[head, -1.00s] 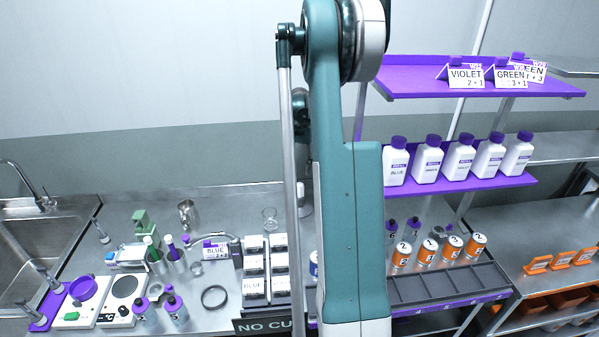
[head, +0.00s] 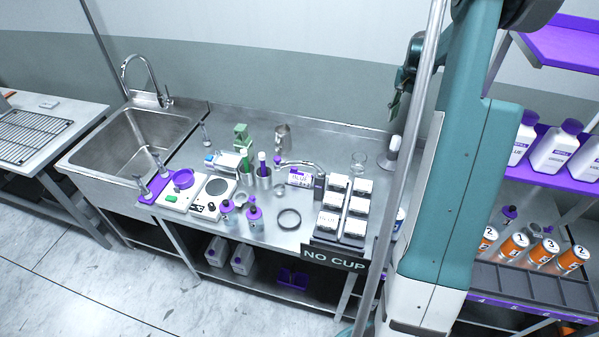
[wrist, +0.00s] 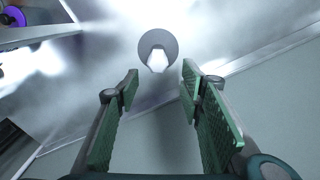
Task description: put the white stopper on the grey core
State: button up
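In the wrist view, a small white piece (wrist: 157,61) with a tapered end shows against a round grey disc (wrist: 146,43), just beyond my fingertips. I cannot tell whether the white piece is the stopper or part of the grey core, or whether the two are joined. My gripper (wrist: 160,83) is open, its green fingers wide apart with nothing between them. In the head view, my gripper (head: 394,105) hangs above a white and grey upright item (head: 392,155) at the back of the steel counter, partly hidden by my arm.
On the counter (head: 240,280), a black rack (head: 343,205) of white-labelled boxes stands left of my arm. A clear glass (head: 358,162), a metal jug (head: 282,137) and a dark ring (head: 289,219) are nearby. A purple shelf (head: 570,178) with white bottles is at right.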

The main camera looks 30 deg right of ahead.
jog(key=s+a+r+n+t, duration=0.15)
jog(key=a+r, duration=0.45)
jog(key=a, duration=0.6)
jog(key=w+a+r+n+t+h, duration=0.1)
jog(key=a+r+n, duration=0.3)
jog(key=a, duration=0.7)
jog(key=s+a+r+n+t, duration=0.1)
jog(key=a+r, duration=0.6)
jog(key=a, duration=0.5)
jog(key=s+a+f+n+t, duration=0.1)
jog(key=s+a+n, duration=0.3)
jog(key=s+a, duration=0.5)
jog(key=s+a+f+n+t+y, duration=0.1)
jog(key=s+a+n, duration=0.3)
jog(key=s+a, duration=0.6)
jog(key=a+t, duration=0.1)
jog(key=a, duration=0.6)
jog(key=shift+a+t, duration=0.35)
jog(key=shift+a, duration=0.05)
